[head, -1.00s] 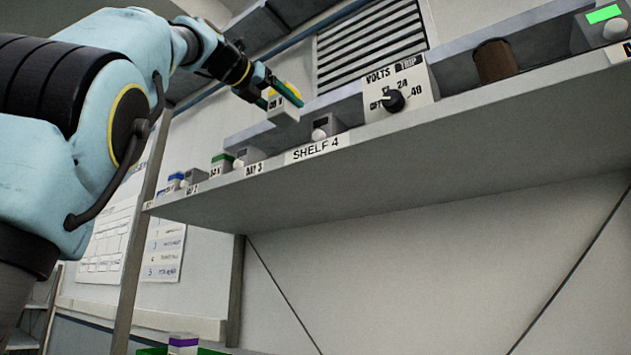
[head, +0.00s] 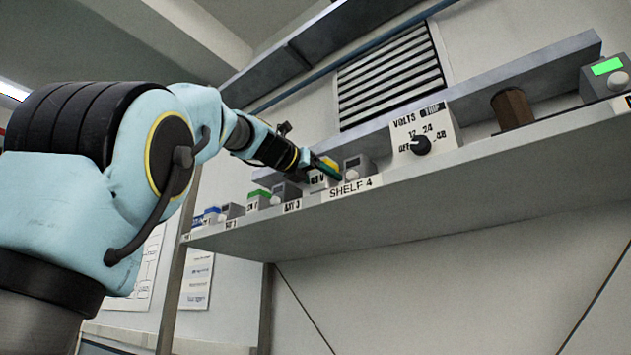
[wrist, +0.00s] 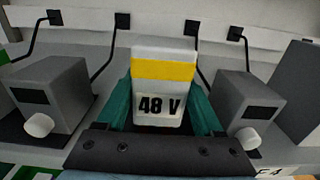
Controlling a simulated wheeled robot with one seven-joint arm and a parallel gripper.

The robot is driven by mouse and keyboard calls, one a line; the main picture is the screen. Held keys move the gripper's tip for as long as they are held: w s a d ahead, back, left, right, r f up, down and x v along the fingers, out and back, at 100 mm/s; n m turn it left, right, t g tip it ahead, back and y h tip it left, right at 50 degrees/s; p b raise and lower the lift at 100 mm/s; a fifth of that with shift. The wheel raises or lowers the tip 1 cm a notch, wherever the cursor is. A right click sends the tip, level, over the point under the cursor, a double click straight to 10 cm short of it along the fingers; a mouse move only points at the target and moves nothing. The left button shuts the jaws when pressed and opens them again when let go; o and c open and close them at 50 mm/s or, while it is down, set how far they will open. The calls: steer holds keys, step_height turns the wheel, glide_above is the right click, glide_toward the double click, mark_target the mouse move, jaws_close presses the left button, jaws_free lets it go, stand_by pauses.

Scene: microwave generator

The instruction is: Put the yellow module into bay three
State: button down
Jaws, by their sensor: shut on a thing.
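The yellow module is a white block with a yellow band and "48 V" on its face; it shows in the wrist view (wrist: 163,88) and the head view (head: 317,181). My gripper (wrist: 160,108) is shut on it, one teal finger at each side. In the head view my gripper (head: 326,168) is low at the shelf, behind the front edge. The module looks upright, between two grey boxes with white knobs, left (wrist: 55,95) and right (wrist: 238,105). The "BAY 3" label (head: 292,206) is to its lower left. I cannot tell whether the module touches the shelf.
The shelf (head: 400,195) carries a "SHELF 4" label (head: 350,188). To the right stand a volts selector box (head: 424,135), a brown cylinder (head: 513,108) and a box with a green display (head: 606,75). Green- and blue-topped modules stand to the left. Black cables (wrist: 105,55) run behind.

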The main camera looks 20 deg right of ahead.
steer(key=shift+w+d+f, duration=0.1)
steer(key=shift+w+f, duration=0.05)
steer(key=shift+f, duration=0.7)
steer(key=shift+c, duration=0.2)
jaws_free()
steer(key=b+v, duration=0.8)
steer(key=v, duration=0.4)
